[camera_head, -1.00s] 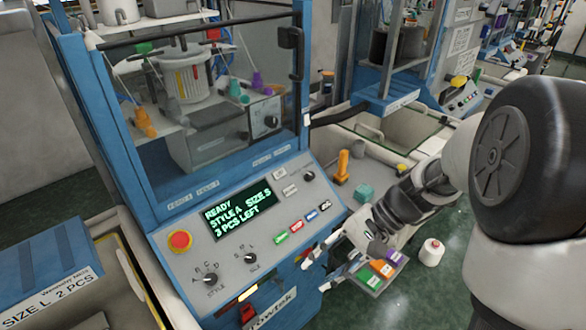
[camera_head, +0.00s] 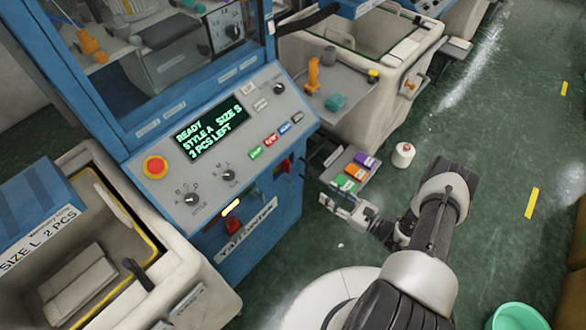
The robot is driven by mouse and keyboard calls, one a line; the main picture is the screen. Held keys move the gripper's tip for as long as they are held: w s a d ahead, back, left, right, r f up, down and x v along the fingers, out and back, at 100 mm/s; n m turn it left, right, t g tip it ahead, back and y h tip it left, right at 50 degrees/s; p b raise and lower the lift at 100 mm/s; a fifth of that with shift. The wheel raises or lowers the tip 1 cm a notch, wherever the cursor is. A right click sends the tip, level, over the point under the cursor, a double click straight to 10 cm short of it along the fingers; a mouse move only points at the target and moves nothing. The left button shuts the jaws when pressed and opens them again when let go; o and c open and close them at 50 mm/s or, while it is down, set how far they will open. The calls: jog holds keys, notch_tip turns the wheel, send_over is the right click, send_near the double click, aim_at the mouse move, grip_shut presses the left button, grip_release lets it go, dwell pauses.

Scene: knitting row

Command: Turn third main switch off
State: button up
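The blue knitting machine with the grey control panel (camera_head: 215,170) stands left of centre, its display (camera_head: 211,132) lit with "READY STYLE A SIZE S 3 PCS LEFT". On its blue front below the panel is a red switch-like handle (camera_head: 233,226). Another small red part (camera_head: 286,167) shows further right on the same front. I cannot read which of these is the main switch or its position. My gripper (camera_head: 329,200) is right of the machine front, apart from both red parts. Its fingers look spread, with nothing between them.
A red stop button (camera_head: 155,167) and dark knobs sit on the panel. A low tray with coloured blocks (camera_head: 352,171) and a white cone (camera_head: 403,154) are beyond my gripper. A bin (camera_head: 146,230) stands left.

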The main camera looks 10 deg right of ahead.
jog(key=b, duration=0.3)
send_near(290, 167)
jog(key=x, duration=0.8)
jog(key=shift+w+a+f, duration=0.1)
jog(key=shift+w+a, duration=0.1)
jog(key=shift+w, duration=0.05)
jog(key=shift+c, duration=0.6)
grip_shut()
